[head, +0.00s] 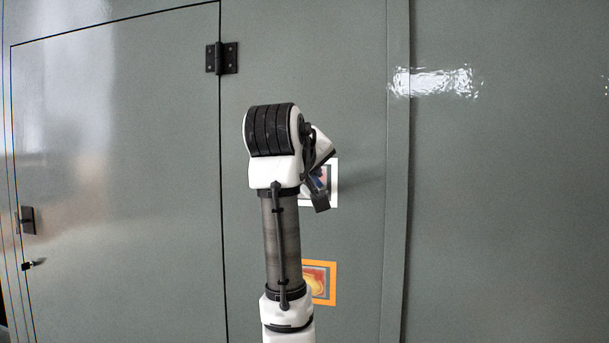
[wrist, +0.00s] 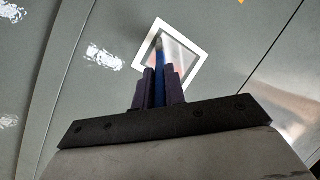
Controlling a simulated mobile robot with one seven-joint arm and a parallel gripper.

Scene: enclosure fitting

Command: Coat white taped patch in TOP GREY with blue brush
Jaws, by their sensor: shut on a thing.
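The white taped patch (head: 335,183) is on the grey-green panel right of the door seam, partly hidden by my arm in the head view. Its white tape frame (wrist: 187,38) shows as a tilted square in the wrist view, with pale grey and reddish areas inside. My gripper (wrist: 160,84) is shut on the blue brush (wrist: 159,62), whose tip lies over the patch's left part. I cannot tell whether the tip touches the surface. In the head view my gripper (head: 319,196) is in front of the patch, and the brush is mostly hidden.
An orange taped patch (head: 318,296) with red and yellow inside sits below the white one. A black hinge (head: 222,58) is on the door seam at upper left. A vertical panel edge (head: 397,200) runs to the right. Shiny whitish marks (wrist: 104,57) show on the panel.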

